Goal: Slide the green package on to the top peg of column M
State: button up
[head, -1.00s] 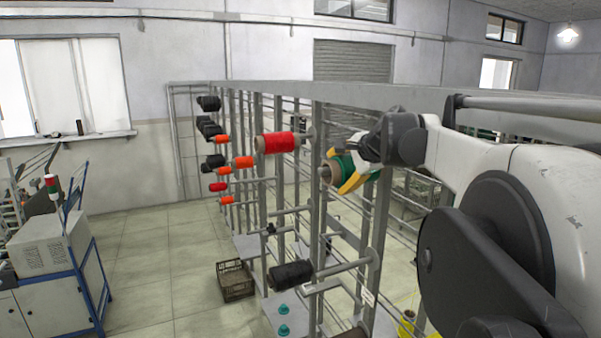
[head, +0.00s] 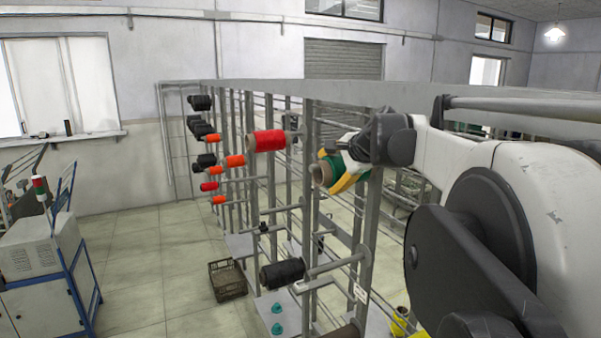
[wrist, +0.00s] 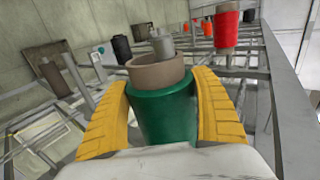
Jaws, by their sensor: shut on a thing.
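The green package (head: 332,167) is a green winding on a brown tube. My gripper (head: 345,172) is shut on it, with yellow fingers on both sides, and holds it in the air at the rack's upper part. In the wrist view the green package (wrist: 165,115) has its brown tube end pointing away from me. A grey peg end (wrist: 162,46) shows right at the tube's mouth; I cannot tell whether it is inside the tube or beyond it. The column letters cannot be read, so I cannot tell which column is M.
A red package (head: 270,141) sits on an upper peg to the left. A black package (head: 282,273) sits on a lower peg. Rack posts and rods stand close around my gripper. A brown crate (head: 227,280) is on the floor; the floor to its left is clear.

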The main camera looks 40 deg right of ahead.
jog(key=o, duration=1.4)
jog(key=v, duration=1.2)
